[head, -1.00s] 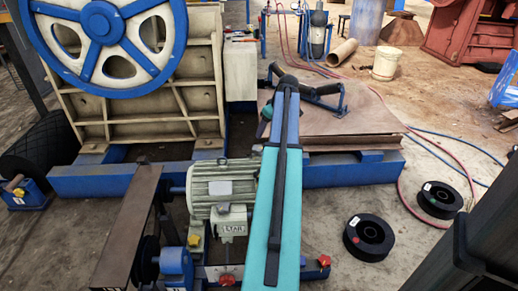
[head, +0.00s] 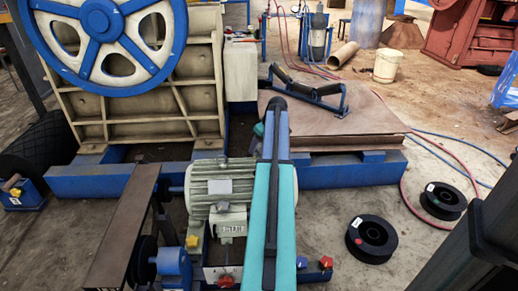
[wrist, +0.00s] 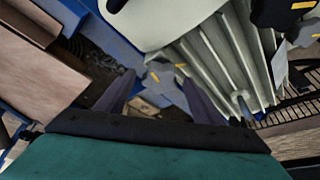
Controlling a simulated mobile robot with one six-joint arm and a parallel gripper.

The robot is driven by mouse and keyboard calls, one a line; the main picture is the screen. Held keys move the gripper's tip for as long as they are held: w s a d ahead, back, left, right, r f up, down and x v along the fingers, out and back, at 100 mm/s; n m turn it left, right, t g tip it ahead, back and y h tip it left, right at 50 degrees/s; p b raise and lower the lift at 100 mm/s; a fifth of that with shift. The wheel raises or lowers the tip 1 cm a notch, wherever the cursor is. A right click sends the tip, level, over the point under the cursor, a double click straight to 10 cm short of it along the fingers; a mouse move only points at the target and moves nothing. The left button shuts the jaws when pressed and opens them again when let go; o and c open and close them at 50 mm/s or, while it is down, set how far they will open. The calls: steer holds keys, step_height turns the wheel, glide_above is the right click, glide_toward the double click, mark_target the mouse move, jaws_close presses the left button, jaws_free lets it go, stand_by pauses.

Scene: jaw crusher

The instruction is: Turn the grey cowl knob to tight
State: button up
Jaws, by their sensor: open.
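The grey cowl knob (wrist: 160,75) shows in the wrist view as a lobed grey piece beside the pale motor cowl (wrist: 160,18). My gripper (wrist: 158,82) is open, with one dark finger on each side of the knob. I cannot tell whether either finger touches it. In the head view the finned grey-green motor (head: 220,185) stands left of my arm. The knob and my gripper are hidden behind my arm there. The knob's turn position cannot be read.
A yellow knob (head: 193,241) and red knobs (head: 226,281) sit low around the motor. A brown guard plate (head: 125,225) stands to its left. A roller frame (head: 305,92) lies on stacked plates (head: 345,130) behind. Black spools (head: 371,238) rest on the floor at right.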

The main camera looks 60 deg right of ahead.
steer(key=shift+w+f, duration=0.1)
steer(key=shift+f, duration=0.15)
steer(key=shift+c, duration=0.3)
